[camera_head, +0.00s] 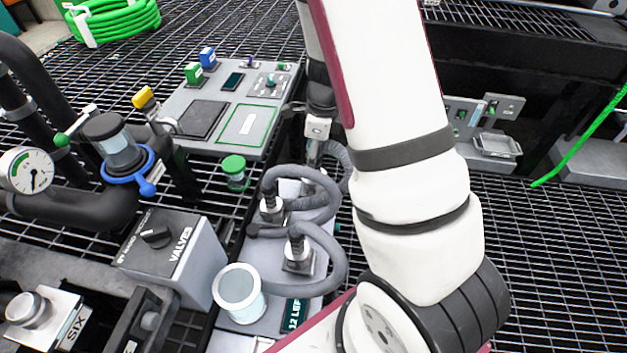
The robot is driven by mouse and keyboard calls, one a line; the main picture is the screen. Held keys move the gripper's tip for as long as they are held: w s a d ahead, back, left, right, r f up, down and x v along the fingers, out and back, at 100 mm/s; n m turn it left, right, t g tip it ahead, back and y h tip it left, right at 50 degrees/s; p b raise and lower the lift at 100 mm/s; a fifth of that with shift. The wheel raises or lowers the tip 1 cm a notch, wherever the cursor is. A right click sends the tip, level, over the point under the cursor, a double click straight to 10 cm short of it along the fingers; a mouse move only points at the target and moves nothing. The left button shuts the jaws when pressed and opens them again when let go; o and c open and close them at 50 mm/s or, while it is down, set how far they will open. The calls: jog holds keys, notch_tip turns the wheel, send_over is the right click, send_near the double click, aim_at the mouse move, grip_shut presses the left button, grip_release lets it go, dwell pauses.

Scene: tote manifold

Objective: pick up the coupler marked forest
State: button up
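I cannot make out a marking that reads as forest or is surely that colour on any coupler. Two grey hoses (330,262) loop over a grey block, ending in dark upright couplers, one nearer (298,247) and one farther (270,204). My gripper (314,155) points down just behind the hose loops, partly hidden by my own white arm. Its fingers are small and dark here, so I cannot tell whether they are open or hold anything.
A grey control panel (177,106) stands behind left. Open grating (555,270) lies right.

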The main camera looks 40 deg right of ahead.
jog(key=shift+w+d+f+b, duration=0.1)
jog(key=shift+w+f+b, duration=0.1)
jog(key=shift+f+b, duration=0.9)
jog(key=shift+w+f+b, duration=0.2)
jog(key=shift+f+b, duration=0.3)
jog(key=shift+f, duration=1.2)
jog(key=shift+r, duration=0.1)
jog(key=shift+c, duration=0.2)
grip_shut()
